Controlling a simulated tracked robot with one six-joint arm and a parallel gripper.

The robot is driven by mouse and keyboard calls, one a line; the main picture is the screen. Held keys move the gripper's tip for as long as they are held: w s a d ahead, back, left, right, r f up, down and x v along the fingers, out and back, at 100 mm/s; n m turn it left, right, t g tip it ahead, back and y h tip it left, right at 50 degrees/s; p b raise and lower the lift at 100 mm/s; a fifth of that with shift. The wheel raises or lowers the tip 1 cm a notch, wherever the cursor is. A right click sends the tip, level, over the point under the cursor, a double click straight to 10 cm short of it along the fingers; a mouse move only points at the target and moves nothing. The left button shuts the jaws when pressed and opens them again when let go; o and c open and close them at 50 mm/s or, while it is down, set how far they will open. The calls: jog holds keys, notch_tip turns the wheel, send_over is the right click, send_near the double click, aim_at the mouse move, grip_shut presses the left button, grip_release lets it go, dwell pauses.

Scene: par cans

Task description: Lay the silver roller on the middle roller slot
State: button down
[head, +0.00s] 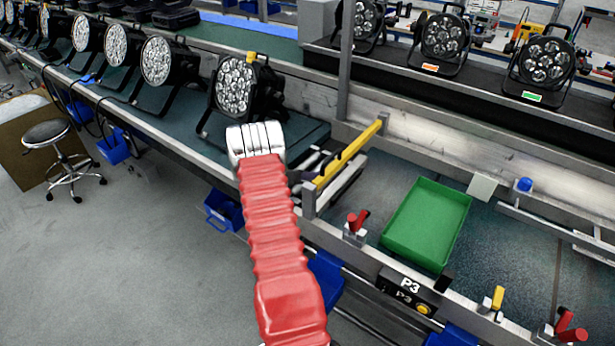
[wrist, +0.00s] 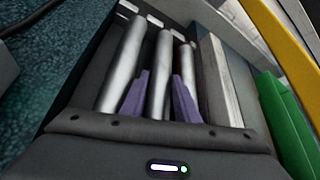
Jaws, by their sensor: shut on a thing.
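My gripper (wrist: 162,80) shows two purple fingers in the wrist view, one on each side of the middle silver roller (wrist: 159,92). It is shut on that roller, which lies lengthwise between two other rollers, one on the left (wrist: 121,64) and one on the right (wrist: 187,62). All run nearly parallel inside a dark frame (wrist: 80,75). The middle roller slot itself is hidden under the roller, so I cannot tell whether the roller rests in it. In the head view my white wrist covers most of this spot; only part of the roller section (head: 313,161) shows.
A yellow bar (head: 349,152) stands just right of the roller section. A green tray (head: 427,222) lies further right. A par can (head: 236,86) stands on the belt close behind my wrist, with several more to the left. Red handles (head: 357,221) stick up at the front rail.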

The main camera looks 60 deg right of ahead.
jog(key=shift+s+d, duration=0.2)
jog(key=shift+s, duration=0.4)
jog(key=c, duration=1.7)
grip_release()
jog(key=o, duration=0.4)
jog(key=shift+w+a, duration=0.1)
jog(key=v, duration=1.3)
jog(key=shift+w+a+r, duration=0.15)
jog(key=shift+w+a, duration=0.1)
jog(key=shift+w, duration=0.05)
